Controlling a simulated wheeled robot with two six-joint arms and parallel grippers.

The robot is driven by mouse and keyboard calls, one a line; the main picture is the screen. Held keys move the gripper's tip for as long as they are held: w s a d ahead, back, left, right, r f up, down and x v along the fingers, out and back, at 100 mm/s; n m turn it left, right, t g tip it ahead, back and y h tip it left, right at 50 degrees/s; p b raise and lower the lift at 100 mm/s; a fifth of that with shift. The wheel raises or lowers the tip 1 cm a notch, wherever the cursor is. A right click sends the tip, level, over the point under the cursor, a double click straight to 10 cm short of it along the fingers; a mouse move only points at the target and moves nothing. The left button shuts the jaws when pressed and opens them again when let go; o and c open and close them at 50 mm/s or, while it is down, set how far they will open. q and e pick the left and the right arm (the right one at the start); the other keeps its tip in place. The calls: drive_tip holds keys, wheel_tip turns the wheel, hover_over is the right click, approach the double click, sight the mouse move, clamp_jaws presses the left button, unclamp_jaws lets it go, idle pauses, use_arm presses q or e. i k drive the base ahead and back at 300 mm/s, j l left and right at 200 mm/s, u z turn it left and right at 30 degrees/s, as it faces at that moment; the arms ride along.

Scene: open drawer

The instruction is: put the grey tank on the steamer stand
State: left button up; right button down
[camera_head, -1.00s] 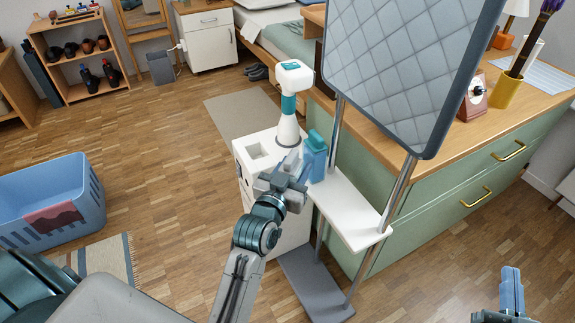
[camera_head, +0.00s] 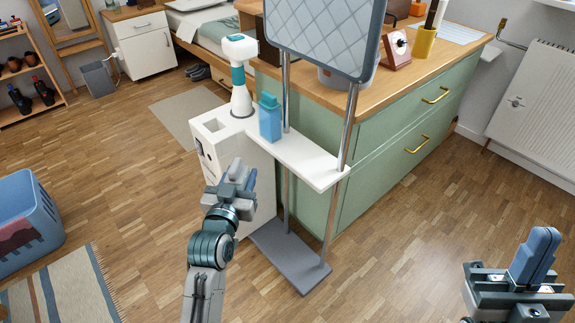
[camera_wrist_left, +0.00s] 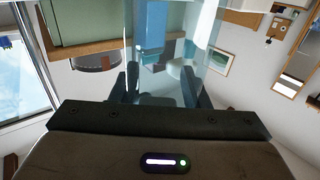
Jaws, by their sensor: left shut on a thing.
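My left gripper (camera_head: 238,178) is in front of the steamer stand's white body, below its top in the head view. In the left wrist view a clear, pale grey-blue thing, apparently the grey tank (camera_wrist_left: 205,45), stands between its dark fingers. The tank is hard to make out in the head view. The steamer stand has a white shelf (camera_head: 300,160), a white body (camera_head: 242,160) with a square opening on top, metal poles and a quilted board (camera_head: 325,35). My right gripper (camera_head: 535,257) is at the lower right, its fingers together, apart from everything.
A blue bottle-shaped container (camera_head: 270,122) with a teal top stands on the shelf. A white-and-teal steamer head (camera_head: 240,70) rises behind the opening. A green drawer unit (camera_head: 400,150) stands behind the stand. A blue basket (camera_head: 30,215) is at left. The floor at right is clear.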

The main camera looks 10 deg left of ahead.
sight(311, 159)
drive_tip(key=z, duration=0.4)
drive_tip(key=k+z, duration=0.15)
drive_tip(key=z, duration=0.6)
drive_tip(key=k+j+z, duration=0.5)
drive_tip(key=k+j, duration=0.2)
drive_tip(key=k, duration=0.1)
